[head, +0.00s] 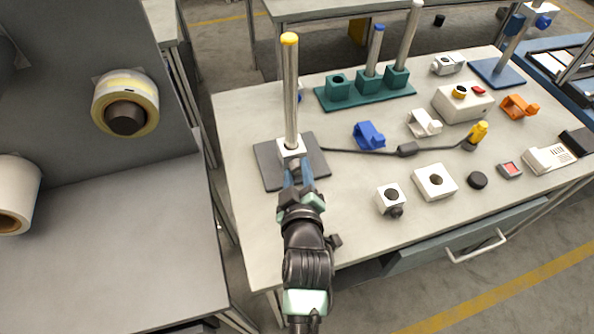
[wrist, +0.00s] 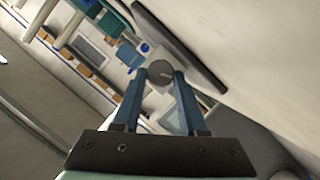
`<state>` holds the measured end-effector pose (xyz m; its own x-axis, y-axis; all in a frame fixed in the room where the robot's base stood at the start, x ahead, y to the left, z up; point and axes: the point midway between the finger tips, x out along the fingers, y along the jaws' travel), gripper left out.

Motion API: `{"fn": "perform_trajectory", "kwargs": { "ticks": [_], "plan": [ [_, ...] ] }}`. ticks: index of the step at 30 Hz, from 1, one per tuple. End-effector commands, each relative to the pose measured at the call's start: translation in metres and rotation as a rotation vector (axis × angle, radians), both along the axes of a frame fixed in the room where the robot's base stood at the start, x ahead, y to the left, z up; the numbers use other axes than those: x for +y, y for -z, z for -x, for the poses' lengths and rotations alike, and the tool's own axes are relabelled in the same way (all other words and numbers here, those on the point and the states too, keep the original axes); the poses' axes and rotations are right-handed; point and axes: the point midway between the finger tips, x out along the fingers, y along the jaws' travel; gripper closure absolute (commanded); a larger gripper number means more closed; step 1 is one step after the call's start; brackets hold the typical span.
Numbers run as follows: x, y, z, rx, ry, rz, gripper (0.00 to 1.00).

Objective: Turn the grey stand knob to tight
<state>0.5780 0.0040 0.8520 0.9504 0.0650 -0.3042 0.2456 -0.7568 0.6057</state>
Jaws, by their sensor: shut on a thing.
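The stand has a dark square base plate (head: 269,168), a pale clamp block (head: 290,148) and an upright metal pole (head: 290,95) with a yellow top. My gripper (head: 295,168) reaches the front of the clamp block with its blue fingers. In the wrist view the round grey knob (wrist: 159,72) sits between the two fingertips, one on each side, and my gripper is shut on it. A thin light line shows on the knob's face. In the head view the fingers hide the knob. I cannot tell from these frames how tight it is.
A blue clamp (head: 369,135) and a black cable (head: 350,151) lie right of the stand. A white block with a dark knob (head: 391,198) stands nearer the front edge. A green holder (head: 365,93) with poles is behind. The left bench corner is clear.

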Motion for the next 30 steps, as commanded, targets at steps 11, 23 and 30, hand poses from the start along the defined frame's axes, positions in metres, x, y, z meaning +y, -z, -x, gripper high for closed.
{"fn": "perform_trajectory", "kwargs": {
  "ticks": [11, 23, 30],
  "plan": [
    [-0.0036, -0.0015, -0.0013, 0.089, 0.001, -0.272, 1.00],
    [-0.0080, -0.0015, -0.0027, 0.203, 0.001, -0.628, 1.00],
    [-0.0100, -0.0010, -0.0030, 0.258, 0.001, -0.795, 1.00]
  ]
}}
